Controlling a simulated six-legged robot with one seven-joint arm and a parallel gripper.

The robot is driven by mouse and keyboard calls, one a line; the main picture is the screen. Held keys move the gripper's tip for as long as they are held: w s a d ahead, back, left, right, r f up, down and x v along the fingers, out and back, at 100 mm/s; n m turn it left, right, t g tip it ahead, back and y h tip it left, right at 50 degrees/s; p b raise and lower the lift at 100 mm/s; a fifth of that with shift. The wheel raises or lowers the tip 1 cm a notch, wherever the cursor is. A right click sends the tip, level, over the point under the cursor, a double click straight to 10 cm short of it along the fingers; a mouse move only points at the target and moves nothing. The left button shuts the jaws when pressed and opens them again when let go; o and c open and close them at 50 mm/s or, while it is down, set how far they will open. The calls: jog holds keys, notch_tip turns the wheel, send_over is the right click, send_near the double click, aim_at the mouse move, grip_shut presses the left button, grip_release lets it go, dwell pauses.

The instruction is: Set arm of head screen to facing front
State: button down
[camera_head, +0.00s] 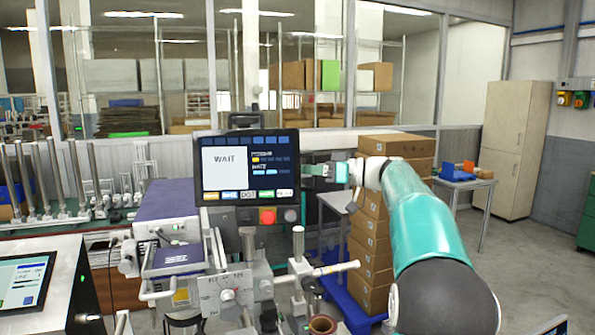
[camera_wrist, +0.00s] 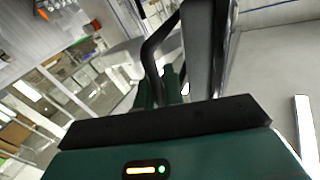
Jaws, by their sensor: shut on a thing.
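The head screen (camera_head: 246,168) is a black panel showing "WAIT", with buttons and a red knob below. It faces the head camera nearly square on, above the grey machine. My gripper (camera_head: 312,170) is at the screen's right edge, reaching in from the right. In the wrist view, my gripper's dark green fingers (camera_wrist: 165,88) are closed around a black curved bar (camera_wrist: 153,52) beside the grey screen side (camera_wrist: 197,50). The arm that carries the screen is mostly hidden behind it.
Stacked cardboard boxes (camera_head: 372,235) stand behind my arm. A second display (camera_head: 24,283) is at the lower left. Metal posts and levers (camera_head: 298,245) rise below the screen. A small table (camera_head: 463,182) and a beige cabinet (camera_head: 512,140) stand at the right, with open floor before them.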

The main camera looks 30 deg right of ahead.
jog(key=shift+w+d, duration=0.55)
jog(key=shift+d, duration=0.35)
jog(key=c, duration=1.8)
grip_release()
jog(key=v, duration=1.3)
jog(key=shift+s+d+r, duration=0.25)
jog(key=shift+d, duration=0.05)
